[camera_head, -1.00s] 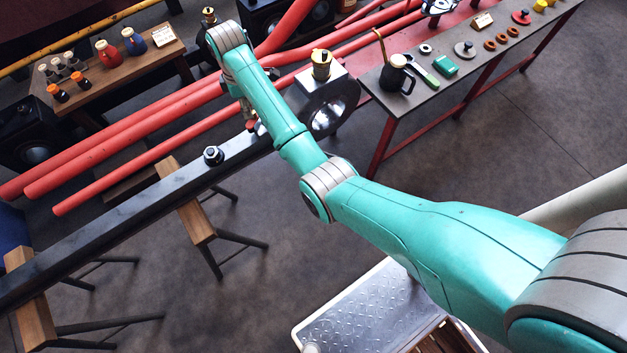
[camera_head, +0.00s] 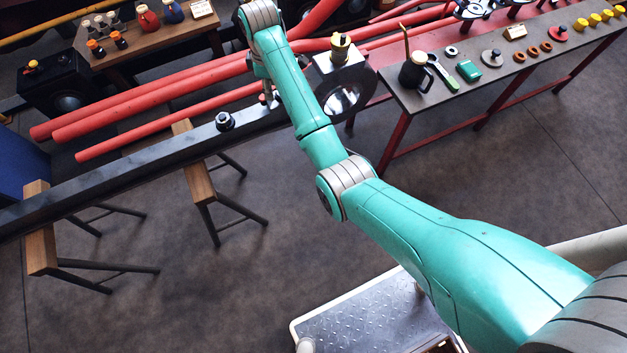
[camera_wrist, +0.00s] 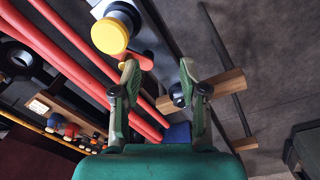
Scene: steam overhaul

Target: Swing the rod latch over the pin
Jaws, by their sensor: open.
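The dark rod (camera_head: 120,168) runs diagonally to a block with a large round eye (camera_head: 345,92). A pin-like nut (camera_head: 224,121) stands on the rod, and seems to be the dark piece (camera_wrist: 178,92) beside the right finger in the wrist view. A small red piece (camera_wrist: 145,60), possibly the latch handle, lies beyond the fingertips in the wrist view; I cannot tell its full shape. In the head view my arm mostly hides the gripper and the latch.
A brass cup (camera_head: 340,48) stands on the rod's end block; its yellow top (camera_wrist: 110,36) is close to the left finger. Red pipes (camera_head: 160,105) run behind the rod. Wooden trestles (camera_head: 200,180) support it. A parts bench (camera_head: 440,100) stands right.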

